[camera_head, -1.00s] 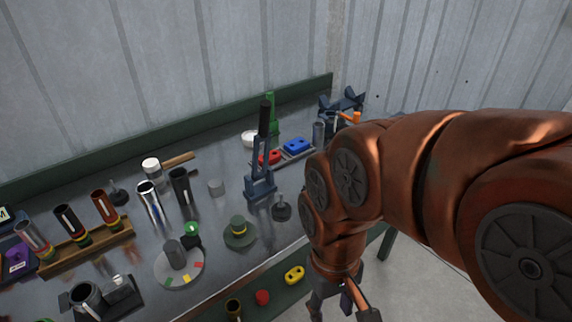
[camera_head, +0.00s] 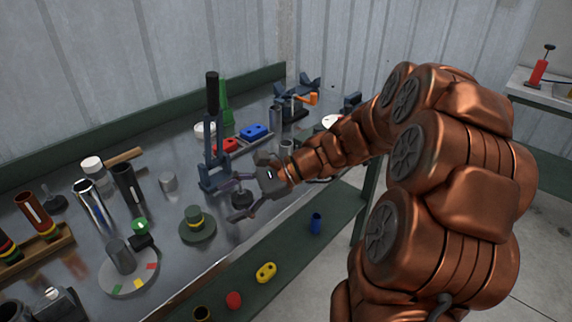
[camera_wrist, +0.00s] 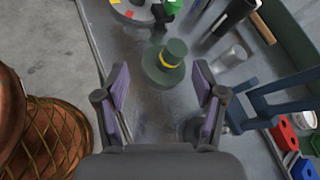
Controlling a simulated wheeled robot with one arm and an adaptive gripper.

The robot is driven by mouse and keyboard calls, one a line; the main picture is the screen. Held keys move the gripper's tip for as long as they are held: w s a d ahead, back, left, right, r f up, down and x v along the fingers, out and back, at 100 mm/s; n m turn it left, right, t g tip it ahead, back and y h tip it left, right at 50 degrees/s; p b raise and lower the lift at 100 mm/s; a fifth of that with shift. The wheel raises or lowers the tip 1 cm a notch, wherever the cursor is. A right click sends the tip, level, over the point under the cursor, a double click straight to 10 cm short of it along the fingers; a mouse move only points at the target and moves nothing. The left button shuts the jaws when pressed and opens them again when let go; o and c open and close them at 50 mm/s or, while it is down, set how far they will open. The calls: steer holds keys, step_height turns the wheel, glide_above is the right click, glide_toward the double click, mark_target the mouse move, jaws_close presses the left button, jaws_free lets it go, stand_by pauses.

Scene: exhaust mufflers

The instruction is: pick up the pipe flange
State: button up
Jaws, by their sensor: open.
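The pipe flange looks to be the green disc with a short neck and a yellow band (camera_head: 197,228). It stands upright on the metal bench top near its front edge. It also shows in the wrist view (camera_wrist: 163,67), ahead of and roughly between the fingertips. My gripper (camera_head: 231,197) is open and empty, to the right of the flange and apart from it. In the wrist view both purple-padded fingers of my gripper (camera_wrist: 160,88) are spread with bare bench between them.
A blue lever press (camera_head: 213,165) stands behind my gripper. A dark stemmed knob (camera_head: 241,198) is close to the fingers. A round plate with coloured marks (camera_head: 128,277) lies left of the flange. Red and blue parts (camera_head: 254,131) lie farther back. A lower shelf (camera_head: 290,254) holds small parts.

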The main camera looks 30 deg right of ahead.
mark_target(287, 148)
steer(key=w+d+m+t+b, duration=0.1)
steer(key=w+d+m+t, duration=0.1)
steer(key=d, duration=0.3)
steer(key=w+d+f+m+t, duration=0.1)
steer(key=w+d+m+t, duration=0.1)
steer(key=d, duration=0.3)
steer(key=w+d+f+m+t+b, duration=0.1)
steer(key=w+d+m+t, duration=0.1)
steer(key=d+m, duration=0.1)
steer(key=shift+d+t+h+b, duration=0.3)
steer(key=shift+d+h+b, duration=0.1)
steer(key=shift+d, duration=0.5)
steer(key=d+m+t+h, duration=0.1)
steer(key=d+m, duration=0.1)
steer(key=d, duration=0.1)
steer(key=d+m+t+h, duration=0.1)
steer(key=d, duration=0.3)
steer(key=d+f+m+t+h+b, duration=0.1)
steer(key=d+m+t, duration=0.1)
steer(key=d, duration=0.2)
steer(key=shift+w+d+m, duration=0.15)
steer(key=shift+d+m, duration=0.1)
steer(key=shift+m, duration=0.05)
steer(key=shift+x, duration=3.8)
steer(key=shift+d+r, duration=0.1)
steer(key=shift+r, duration=0.05)
jaws_close()
